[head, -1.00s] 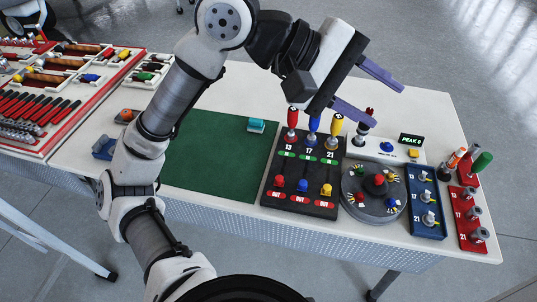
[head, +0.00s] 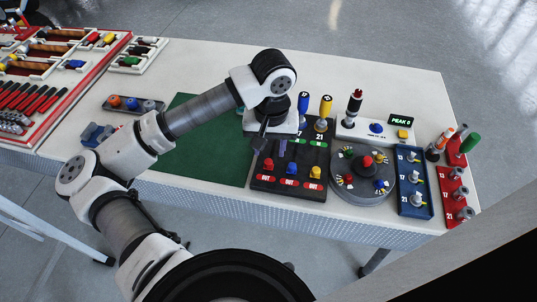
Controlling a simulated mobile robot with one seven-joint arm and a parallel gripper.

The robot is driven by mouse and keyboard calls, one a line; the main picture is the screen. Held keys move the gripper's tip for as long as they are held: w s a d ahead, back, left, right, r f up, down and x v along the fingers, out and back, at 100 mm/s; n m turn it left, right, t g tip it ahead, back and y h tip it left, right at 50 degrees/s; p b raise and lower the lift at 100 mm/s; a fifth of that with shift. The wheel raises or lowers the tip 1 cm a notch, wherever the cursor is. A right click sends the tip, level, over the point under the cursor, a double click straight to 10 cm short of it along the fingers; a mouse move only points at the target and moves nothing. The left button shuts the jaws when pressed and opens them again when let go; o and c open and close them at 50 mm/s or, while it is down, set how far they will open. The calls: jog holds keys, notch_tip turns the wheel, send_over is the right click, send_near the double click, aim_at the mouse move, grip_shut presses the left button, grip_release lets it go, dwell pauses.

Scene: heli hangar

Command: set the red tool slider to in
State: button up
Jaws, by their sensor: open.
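The black tool board (head: 318,198) stands on the bench with a red, a blue and a yellow column. The red tool slider (head: 268,165) is a red knob low in the left column, just above a red OUT label (head: 265,179). The blue slider (head: 291,169) and yellow slider (head: 315,172) sit in line with it, also above OUT labels. My gripper (head: 271,148) points down over the left column, just behind the red slider. It is open, and I cannot tell whether it touches anything. It hides the red tool and the red column's upper part.
The blue-handled tool (head: 302,103) and yellow-handled tool (head: 325,105) stand upright close right of my gripper. Right of the board are a round grey dial (head: 347,188), a blue switch panel (head: 414,205) and a red tool rack (head: 452,208). The green mat (head: 195,174) is bare.

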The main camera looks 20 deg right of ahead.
aim_at(269, 161)
jog(key=shift+f+p, duration=0.35)
jog(key=shift+f, duration=2.2)
grip_shut()
jog(key=shift+w, duration=0.1)
